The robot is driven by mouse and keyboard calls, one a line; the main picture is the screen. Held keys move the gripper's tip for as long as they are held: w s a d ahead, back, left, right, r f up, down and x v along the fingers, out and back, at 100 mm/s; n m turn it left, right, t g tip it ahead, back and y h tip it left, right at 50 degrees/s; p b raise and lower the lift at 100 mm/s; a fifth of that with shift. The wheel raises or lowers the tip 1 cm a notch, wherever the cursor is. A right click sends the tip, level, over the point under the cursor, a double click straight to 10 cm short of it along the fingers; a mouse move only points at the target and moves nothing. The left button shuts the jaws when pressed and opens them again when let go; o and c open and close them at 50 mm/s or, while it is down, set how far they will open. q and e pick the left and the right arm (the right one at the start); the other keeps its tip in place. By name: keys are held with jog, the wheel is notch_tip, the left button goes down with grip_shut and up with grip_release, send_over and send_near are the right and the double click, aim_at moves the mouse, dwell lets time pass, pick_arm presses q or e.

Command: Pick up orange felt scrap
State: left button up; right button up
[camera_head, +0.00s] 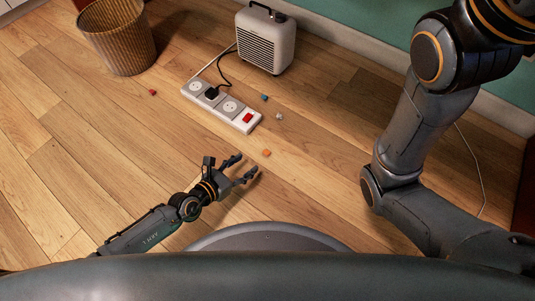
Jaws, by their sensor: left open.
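The orange felt scrap (266,153) is a tiny flat piece on the wooden floor, near the middle of the head view. My left gripper (247,167) is low over the floor, just left of and nearer to me than the scrap. Its fingers are apart and point towards the upper right, with nothing between them. The scrap is beyond the fingertips and apart from them in the picture. My right arm stands at the right side, and its gripper is out of view.
A white power strip (222,106) with a red switch lies beyond the scrap. A small heater (266,40) stands by the wall, and a wicker basket (117,36) at upper left. Teal (264,97), whitish (280,115) and red (152,92) bits lie about. The left floor is clear.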

aim_at(264, 153)
pick_arm(q)
jog(key=b+x, duration=0.1)
jog(key=x, duration=0.3)
jog(key=shift+w+d+f+b, duration=0.1)
jog(key=shift+f+b, duration=0.1)
jog(key=shift+b, duration=0.1)
jog(key=w+d+f+b, duration=0.1)
jog(key=b, duration=0.1)
jog(key=w+d+f+b, duration=0.1)
jog(key=f+b, duration=0.1)
jog(key=shift+w+d, duration=0.15)
jog(key=shift+w, duration=0.2)
jog(key=shift+w+d+b, duration=0.25)
jog(key=shift+w+b, duration=0.1)
jog(key=shift+r, duration=0.1)
jog(key=shift+c, duration=0.5)
jog(key=c, duration=0.7)
